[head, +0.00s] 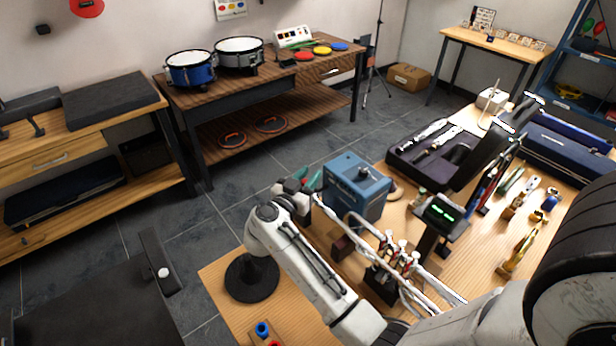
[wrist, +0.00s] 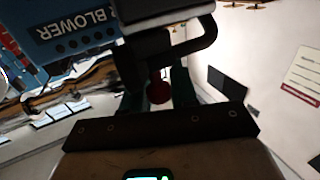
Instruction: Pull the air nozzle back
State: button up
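The blower is a blue box (head: 357,190) on the wooden bench in the head view. Its blue side with the word BLOWER (wrist: 75,30) fills the upper left of the wrist view. A black bent bar (wrist: 205,40) crosses the top middle of the wrist view, with a red ball-shaped knob (wrist: 158,92) below it. I cannot tell whether these belong to the air nozzle. My gripper (wrist: 157,95) has its dark green fingers apart, either side of the knob, with gaps showing. In the head view my gripper (head: 302,180) is just left of the blower.
A small screen with green digits (head: 441,213) stands right of the blower. An open dark case (head: 432,150) lies behind. Brass parts (head: 520,245) lie at right. Floor is open left of the bench.

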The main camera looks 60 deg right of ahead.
grip_shut()
jog(key=shift+w+d+p, duration=0.25)
jog(key=shift+w+d, duration=0.1)
jog(key=shift+w, duration=0.45)
jog(key=shift+w+d+p, duration=0.2)
jog(key=shift+w+d, duration=0.1)
jog(key=shift+w, duration=0.45)
jog(key=shift+o, duration=1.8)
grip_release()
jog(key=shift+d, duration=0.1)
